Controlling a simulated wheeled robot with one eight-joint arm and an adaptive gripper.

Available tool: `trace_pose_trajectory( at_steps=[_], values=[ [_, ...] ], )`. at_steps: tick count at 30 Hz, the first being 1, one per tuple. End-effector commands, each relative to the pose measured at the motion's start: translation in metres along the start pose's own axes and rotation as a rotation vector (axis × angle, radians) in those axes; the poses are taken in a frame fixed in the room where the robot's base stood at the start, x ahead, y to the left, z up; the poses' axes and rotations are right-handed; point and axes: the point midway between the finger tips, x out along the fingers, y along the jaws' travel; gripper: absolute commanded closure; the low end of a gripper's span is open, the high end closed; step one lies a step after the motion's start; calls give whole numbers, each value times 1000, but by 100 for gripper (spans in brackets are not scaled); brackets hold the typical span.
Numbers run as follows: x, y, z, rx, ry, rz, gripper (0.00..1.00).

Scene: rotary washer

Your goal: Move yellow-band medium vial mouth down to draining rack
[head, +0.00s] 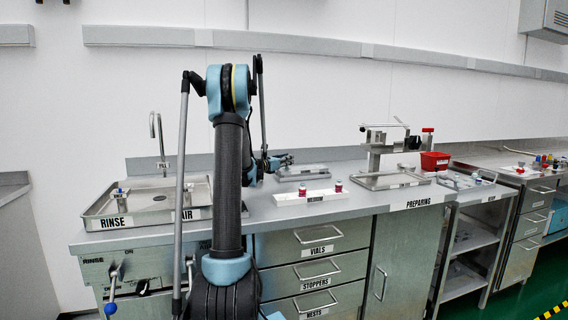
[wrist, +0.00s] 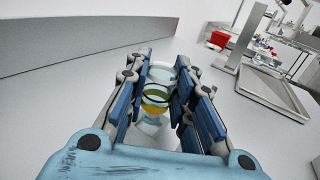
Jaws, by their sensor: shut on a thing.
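The yellow-band vial (wrist: 155,98) is clear glass with a yellow band and lies between the two blue finger pads of my gripper (wrist: 164,84) in the wrist view. The gripper is shut on it. I cannot tell for certain which way its mouth points. In the head view my gripper (head: 283,160) is above the back of the counter, near a flat grey tray (head: 305,173); the vial is too small to make out there. No label in view names the draining rack, so I cannot tell which tray it is.
A sink tray (head: 150,212) marked RINSE and AIR is at left. A white tray (head: 318,195) with two red-topped vials stands at the counter's front. A larger metal tray (head: 390,181), a press stand (head: 385,145) and a red bin (head: 435,160) are to the right.

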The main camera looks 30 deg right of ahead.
Motion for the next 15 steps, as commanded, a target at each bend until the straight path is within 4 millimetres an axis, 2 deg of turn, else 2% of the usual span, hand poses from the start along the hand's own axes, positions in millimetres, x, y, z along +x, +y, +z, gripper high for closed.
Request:
trace_pose_trajectory(
  at_steps=[15],
  values=[
    [0, 0, -4, 0, 0, 0, 92]
  ],
)
